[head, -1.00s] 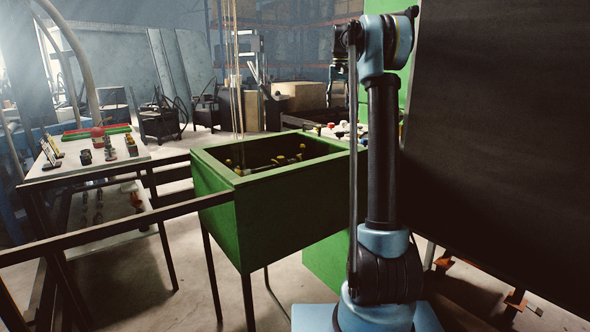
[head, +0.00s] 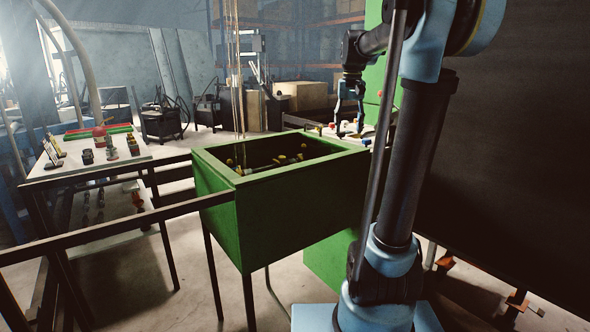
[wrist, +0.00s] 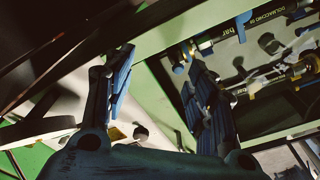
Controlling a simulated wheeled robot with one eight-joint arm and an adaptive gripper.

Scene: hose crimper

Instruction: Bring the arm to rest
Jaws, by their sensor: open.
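My gripper (head: 350,112) hangs pointing down at the end of my bent arm, behind the green box in the head view. It is low over a pale panel (head: 357,131) with coloured knobs. In the wrist view my gripper (wrist: 163,88) has its two dark blue fingers spread wide. Nothing is held between them. Whether the fingertips touch the panel cannot be told. My upper arm stands tilted to the right in the head view.
An open green box (head: 290,210) on legs stands ahead with yellow-ended parts inside. A table (head: 70,170) with small fittings is at the left. A large dark panel (head: 510,150) is close at the right.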

